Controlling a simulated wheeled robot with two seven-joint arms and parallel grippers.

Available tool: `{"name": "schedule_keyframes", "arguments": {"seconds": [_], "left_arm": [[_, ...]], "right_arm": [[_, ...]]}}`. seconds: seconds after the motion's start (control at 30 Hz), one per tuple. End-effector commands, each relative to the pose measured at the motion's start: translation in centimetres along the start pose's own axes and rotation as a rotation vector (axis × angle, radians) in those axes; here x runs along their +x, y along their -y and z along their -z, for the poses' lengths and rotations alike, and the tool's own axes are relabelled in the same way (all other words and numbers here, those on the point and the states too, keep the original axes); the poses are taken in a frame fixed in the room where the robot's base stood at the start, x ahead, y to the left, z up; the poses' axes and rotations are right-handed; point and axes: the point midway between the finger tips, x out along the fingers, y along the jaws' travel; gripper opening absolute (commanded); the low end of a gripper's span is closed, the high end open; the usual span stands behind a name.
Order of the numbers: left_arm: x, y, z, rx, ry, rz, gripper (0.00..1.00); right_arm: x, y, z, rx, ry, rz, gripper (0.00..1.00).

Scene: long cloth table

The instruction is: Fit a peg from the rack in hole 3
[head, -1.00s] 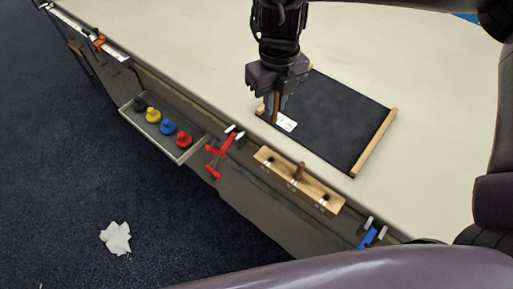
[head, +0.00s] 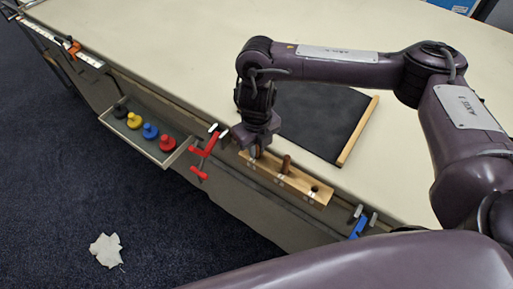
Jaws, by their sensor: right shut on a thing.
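The light wooden block (head: 300,181) lies along the near table edge. A brown peg (head: 286,164) stands upright in its middle hole. The hole at its right end (head: 314,189) is empty. My right gripper (head: 256,152) is low over the block's left end, shut on a brown peg (head: 258,154) that is mostly hidden by the fingers. I cannot tell whether this peg's lower end is in the left hole or just above it. The hole numbers are too small to read. My left gripper is not in view.
A black board (head: 320,115) with wooden end strips lies behind the block. A red clamp (head: 205,150) is left of it, a blue clamp (head: 361,222) right. A grey tray (head: 183,150) holds several coloured knobbed pieces. The far tabletop is clear.

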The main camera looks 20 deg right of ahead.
Motion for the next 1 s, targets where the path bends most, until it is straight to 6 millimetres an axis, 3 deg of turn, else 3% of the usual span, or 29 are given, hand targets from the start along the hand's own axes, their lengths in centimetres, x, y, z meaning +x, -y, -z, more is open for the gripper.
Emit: {"name": "schedule_keyframes", "arguments": {"seconds": [0.47, 0.5, 0.53, 0.83, 1.0], "left_arm": [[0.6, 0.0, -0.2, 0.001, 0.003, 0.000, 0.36], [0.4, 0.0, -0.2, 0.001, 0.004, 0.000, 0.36], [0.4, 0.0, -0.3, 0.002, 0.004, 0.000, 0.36], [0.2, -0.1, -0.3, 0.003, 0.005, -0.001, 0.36], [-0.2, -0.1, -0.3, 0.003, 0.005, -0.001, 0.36]], "right_arm": [[1.2, 0.0, 0.0, 0.000, 0.001, 0.001, 0.00], [1.0, 0.0, 0.0, 0.000, 0.001, 0.001, 0.21], [1.0, 0.0, 0.0, 0.000, 0.001, 0.001, 0.25], [0.8, 0.0, 0.0, 0.000, 0.001, 0.001, 0.25], [-1.0, 0.0, -0.2, -0.003, 0.006, 0.002, 0.25]]}}
